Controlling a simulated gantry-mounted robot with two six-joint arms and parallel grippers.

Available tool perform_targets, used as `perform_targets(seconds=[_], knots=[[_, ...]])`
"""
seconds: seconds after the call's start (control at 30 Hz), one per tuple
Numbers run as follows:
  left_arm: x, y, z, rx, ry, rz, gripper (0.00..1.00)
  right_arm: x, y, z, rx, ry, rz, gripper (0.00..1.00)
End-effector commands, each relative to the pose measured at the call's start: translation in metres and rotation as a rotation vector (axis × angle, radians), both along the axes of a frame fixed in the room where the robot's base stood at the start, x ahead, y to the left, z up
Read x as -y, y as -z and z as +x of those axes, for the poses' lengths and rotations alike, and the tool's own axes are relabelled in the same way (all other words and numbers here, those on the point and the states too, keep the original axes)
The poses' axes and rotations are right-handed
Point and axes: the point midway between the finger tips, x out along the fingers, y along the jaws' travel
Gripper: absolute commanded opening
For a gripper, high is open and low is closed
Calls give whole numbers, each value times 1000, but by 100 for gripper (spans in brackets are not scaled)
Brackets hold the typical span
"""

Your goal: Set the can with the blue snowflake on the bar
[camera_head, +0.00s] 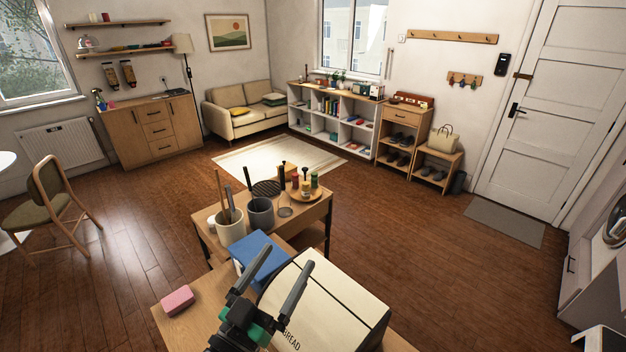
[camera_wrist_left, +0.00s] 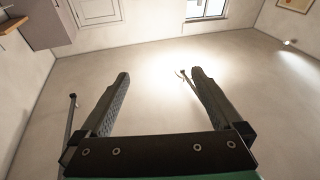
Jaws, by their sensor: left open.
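No can with a blue snowflake can be made out in either view. A wooden counter (camera_head: 172,321) fills the bottom of the head view; I cannot tell whether it is the bar. My left gripper (camera_head: 282,265) is open, in front of the cream bread box (camera_head: 330,297) in the head view. In the left wrist view my left gripper (camera_wrist_left: 160,73) has its fingers wide apart with nothing between them. My right gripper is not in view.
A pink sponge (camera_head: 177,299) and a blue box-like thing (camera_head: 262,256) lie near the bread box. Beyond stands a small table with a utensil crock (camera_head: 230,228), a grey pot (camera_head: 261,213) and a round wooden tray (camera_head: 318,197) of condiments. Open wood floor (camera_head: 420,240) lies behind.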

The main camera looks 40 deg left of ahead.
Motion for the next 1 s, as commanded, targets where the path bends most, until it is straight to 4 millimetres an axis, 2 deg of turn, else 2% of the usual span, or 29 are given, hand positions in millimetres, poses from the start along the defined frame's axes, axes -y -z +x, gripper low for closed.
perform_targets(seconds=[0.03,0.07,0.1,0.2,0.3,0.33,0.4,0.5,0.77,0.87,0.97,1.0], knots=[[15,-54,12,99,42,19,100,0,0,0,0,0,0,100],[25,-84,16,151,67,28,100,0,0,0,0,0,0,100],[38,-124,18,219,99,42,100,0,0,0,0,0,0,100],[70,-213,8,376,174,76,100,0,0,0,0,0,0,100],[95,-278,-13,494,231,104,100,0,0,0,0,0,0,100],[100,-292,-19,521,242,111,100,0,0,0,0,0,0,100],[108,-314,-30,565,261,122,100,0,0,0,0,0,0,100],[114,-327,-38,590,273,130,100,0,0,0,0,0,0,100],[113,-328,-38,591,272,130,100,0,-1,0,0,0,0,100],[113,-340,-38,590,271,130,100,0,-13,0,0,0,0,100],[113,-367,-38,590,271,130,100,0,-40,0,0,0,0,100],[113,-383,-38,590,271,130,100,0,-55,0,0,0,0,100]])
